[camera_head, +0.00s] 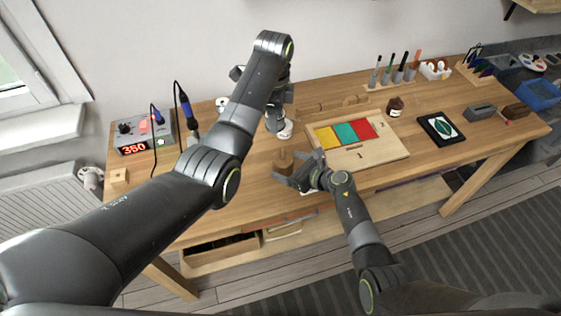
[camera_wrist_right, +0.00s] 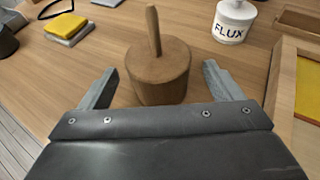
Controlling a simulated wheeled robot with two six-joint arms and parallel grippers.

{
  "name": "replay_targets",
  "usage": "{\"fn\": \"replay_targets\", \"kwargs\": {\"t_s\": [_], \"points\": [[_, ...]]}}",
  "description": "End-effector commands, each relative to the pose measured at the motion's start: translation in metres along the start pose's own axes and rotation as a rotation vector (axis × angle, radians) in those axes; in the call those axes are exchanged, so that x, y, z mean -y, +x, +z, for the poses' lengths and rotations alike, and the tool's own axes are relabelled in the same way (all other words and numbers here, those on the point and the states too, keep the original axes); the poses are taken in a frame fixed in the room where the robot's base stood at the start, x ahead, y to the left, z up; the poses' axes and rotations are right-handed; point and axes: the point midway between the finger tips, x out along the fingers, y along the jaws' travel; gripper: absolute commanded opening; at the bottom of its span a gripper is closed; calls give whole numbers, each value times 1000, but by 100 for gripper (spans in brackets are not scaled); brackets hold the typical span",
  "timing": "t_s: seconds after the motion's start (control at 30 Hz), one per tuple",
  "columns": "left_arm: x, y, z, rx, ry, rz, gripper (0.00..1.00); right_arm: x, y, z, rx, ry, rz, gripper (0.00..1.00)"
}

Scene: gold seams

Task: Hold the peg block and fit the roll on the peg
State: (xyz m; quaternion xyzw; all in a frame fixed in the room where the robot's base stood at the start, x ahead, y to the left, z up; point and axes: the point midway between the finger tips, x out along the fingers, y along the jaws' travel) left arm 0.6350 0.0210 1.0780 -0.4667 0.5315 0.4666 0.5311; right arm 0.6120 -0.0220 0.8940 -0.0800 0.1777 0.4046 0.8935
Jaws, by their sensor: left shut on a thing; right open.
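The peg block (camera_head: 284,163) is a round brown wooden block with an upright, slightly leaning peg, standing on the bench. In the right wrist view the peg block (camera_wrist_right: 160,75) lies between and just ahead of my right gripper's fingers (camera_wrist_right: 165,88), with gaps on both sides. My right gripper (camera_head: 296,176) is open and low beside the block in the head view. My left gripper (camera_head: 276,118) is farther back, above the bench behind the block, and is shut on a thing. That thing is mostly hidden by the hand and arm; I cannot make out the roll.
A white flux pot (camera_wrist_right: 234,20) stands behind the block, close to my left gripper. A wooden board (camera_head: 385,150) with coloured sheets lies to the right. A soldering station (camera_head: 143,133) stands at left. Pen holders and a dark bottle (camera_head: 395,106) stand farther right.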

Motion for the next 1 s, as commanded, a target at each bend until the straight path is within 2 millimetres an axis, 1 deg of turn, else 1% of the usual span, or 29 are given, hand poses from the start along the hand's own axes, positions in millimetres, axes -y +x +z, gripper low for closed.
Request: {"fn": "replay_targets", "kwargs": {"t_s": [0.03,0.2,0.43,0.63,0.97,1.0], "points": [[0,-1,0,0,0,-2,6,0,6,0,-1,1,1,86],[0,-1,0,0,0,-2,6,0,21,1,0,1,1,86],[0,-1,0,0,0,-2,6,0,36,1,0,0,2,86],[0,-1,0,0,0,-2,6,0,42,0,-1,0,-1,86],[0,-1,0,0,0,-2,6,0,43,0,-2,0,-1,86],[0,-1,0,0,0,-2,6,0,43,0,-2,0,-1,82]]}}
